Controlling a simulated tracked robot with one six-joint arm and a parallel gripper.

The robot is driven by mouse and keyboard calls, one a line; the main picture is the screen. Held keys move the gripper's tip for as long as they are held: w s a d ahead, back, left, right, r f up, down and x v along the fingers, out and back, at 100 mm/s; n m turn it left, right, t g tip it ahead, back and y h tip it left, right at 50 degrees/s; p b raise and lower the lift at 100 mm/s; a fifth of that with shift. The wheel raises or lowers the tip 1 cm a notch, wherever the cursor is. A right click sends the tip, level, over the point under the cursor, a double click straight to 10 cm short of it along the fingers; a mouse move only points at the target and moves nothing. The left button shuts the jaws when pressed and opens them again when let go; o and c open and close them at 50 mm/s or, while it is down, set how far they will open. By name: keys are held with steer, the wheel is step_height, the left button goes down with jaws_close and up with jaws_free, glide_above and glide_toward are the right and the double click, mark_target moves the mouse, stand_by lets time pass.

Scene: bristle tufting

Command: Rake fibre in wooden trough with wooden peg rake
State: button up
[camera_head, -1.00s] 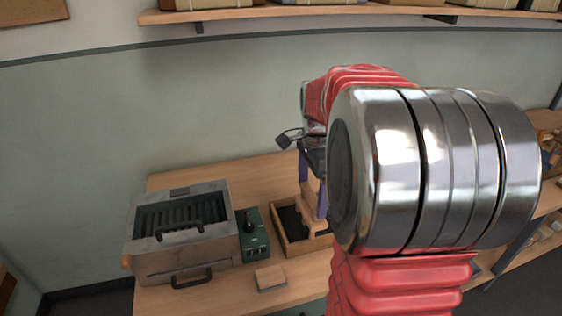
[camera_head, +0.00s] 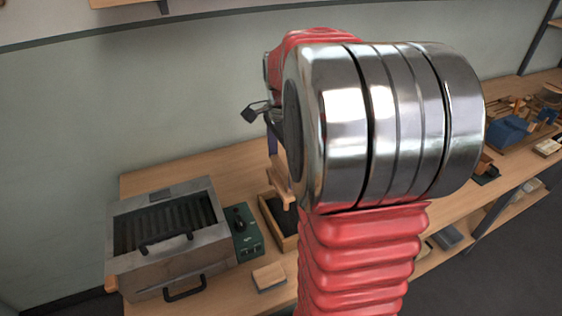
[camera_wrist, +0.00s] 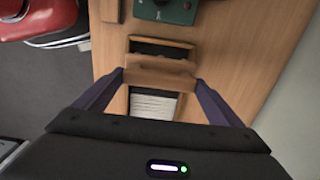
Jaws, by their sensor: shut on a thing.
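A wooden peg rake (camera_wrist: 160,77) is held between the two purple fingers of my gripper (camera_wrist: 160,82), which is shut on it. In the head view, part of the rake (camera_head: 280,188) shows above the trough beside my arm. The wooden trough (camera_head: 271,226) is an open box on the bench, partly hidden by my arm. In the wrist view, the trough's end wall (camera_wrist: 160,40) shows beyond the rake. The trough looks dark inside, with a pale striped patch (camera_wrist: 153,104) on the near side of the rake. The rake's pegs and any contact with the fibre are hidden.
A grey metal box (camera_head: 165,235) with handles stands left of the trough. A green control box (camera_head: 245,232) sits between them. Blue and wooden items (camera_head: 512,130) lie at the right.

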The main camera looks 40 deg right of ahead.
steer(key=shift+f, duration=0.15)
step_height(320, 180, down, 12)
stand_by(1.5)
steer(key=s+d, duration=0.4)
steer(key=d, duration=1)
steer(key=s+d, duration=0.4)
steer(key=d, duration=1)
steer(key=shift+s, duration=0.2)
